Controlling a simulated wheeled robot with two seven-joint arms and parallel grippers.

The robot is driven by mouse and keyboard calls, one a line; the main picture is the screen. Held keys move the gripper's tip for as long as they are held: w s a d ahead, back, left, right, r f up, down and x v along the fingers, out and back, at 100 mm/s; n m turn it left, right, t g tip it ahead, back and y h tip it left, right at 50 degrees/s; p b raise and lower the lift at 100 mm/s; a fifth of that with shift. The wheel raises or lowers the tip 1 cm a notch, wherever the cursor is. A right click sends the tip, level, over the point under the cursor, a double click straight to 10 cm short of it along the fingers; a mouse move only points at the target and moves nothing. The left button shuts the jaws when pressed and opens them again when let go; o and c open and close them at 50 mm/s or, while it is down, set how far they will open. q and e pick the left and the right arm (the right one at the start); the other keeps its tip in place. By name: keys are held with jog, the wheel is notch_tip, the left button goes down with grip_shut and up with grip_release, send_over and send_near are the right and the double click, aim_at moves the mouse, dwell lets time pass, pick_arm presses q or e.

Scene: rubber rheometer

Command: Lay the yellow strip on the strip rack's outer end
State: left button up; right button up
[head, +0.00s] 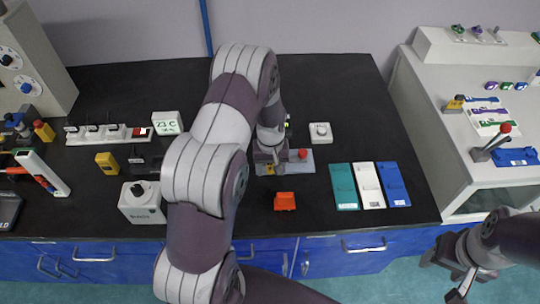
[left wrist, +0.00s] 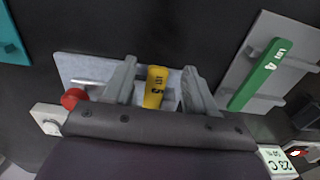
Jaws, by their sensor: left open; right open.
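The yellow strip (left wrist: 155,88), with a dark printed label, is at a grey plate (left wrist: 85,68) with a red knob (left wrist: 74,97). My left gripper (left wrist: 160,70) is open around the strip, with a gap on each side. In the head view, a bit of the yellow strip (head: 270,169) shows below my left gripper (head: 267,163). A grey rack (left wrist: 258,38) holding a green strip (left wrist: 262,72) lies right of it in the left wrist view; my arm mostly hides this rack in the head view. My right gripper (head: 463,284) is open and empty, off the bench's right side.
An orange block (head: 285,201) lies in front of the plate. Teal (head: 343,186), white (head: 368,185) and blue (head: 393,184) trays lie to the right. A white box with a dial (head: 320,132) stands behind. The back of the black bench is clear.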

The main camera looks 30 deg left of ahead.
pick_arm(q)
jog(key=shift+f, duration=0.3)
dwell(0.5)
grip_shut()
